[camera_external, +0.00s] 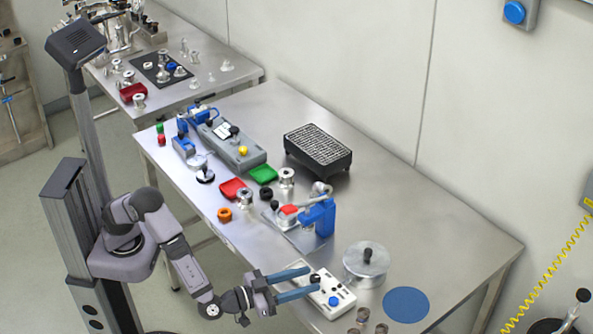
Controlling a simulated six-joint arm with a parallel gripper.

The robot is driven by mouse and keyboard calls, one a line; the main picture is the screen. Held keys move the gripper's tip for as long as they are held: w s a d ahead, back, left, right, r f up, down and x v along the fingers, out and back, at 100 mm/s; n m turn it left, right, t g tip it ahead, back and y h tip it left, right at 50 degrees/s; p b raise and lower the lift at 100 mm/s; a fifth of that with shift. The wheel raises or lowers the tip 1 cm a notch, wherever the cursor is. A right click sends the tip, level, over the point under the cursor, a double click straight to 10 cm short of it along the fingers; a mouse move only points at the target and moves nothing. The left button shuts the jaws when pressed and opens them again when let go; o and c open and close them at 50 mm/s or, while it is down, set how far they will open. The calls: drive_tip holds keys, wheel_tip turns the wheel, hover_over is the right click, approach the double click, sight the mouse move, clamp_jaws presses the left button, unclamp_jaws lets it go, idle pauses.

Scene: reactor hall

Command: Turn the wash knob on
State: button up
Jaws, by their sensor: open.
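A white control box (343,300) sits near the front edge of the steel table. It carries a dark knob (315,278), a blue round knob or button (334,301) and small dark marks. No label is readable, so I cannot tell which one is the wash knob. My gripper (314,279) is open, with its two blue fingers reaching over the left end of the box. The fingertips lie on either side of the dark knob in the picture. I cannot tell their height or whether they touch it.
A round metal lidded pan (366,261) stands just behind the box. A blue disc (406,304) lies to the right, and small metal pieces (362,315) stand at the front. A blue clamp device (318,216) stands farther back. The table's right rear is clear.

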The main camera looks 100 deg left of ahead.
sight(327, 279)
drive_tip(key=shift+s+f, duration=0.1)
drive_tip(key=shift+p+x, duration=0.65)
drive_tip(key=shift+x, duration=3)
clamp_jaws()
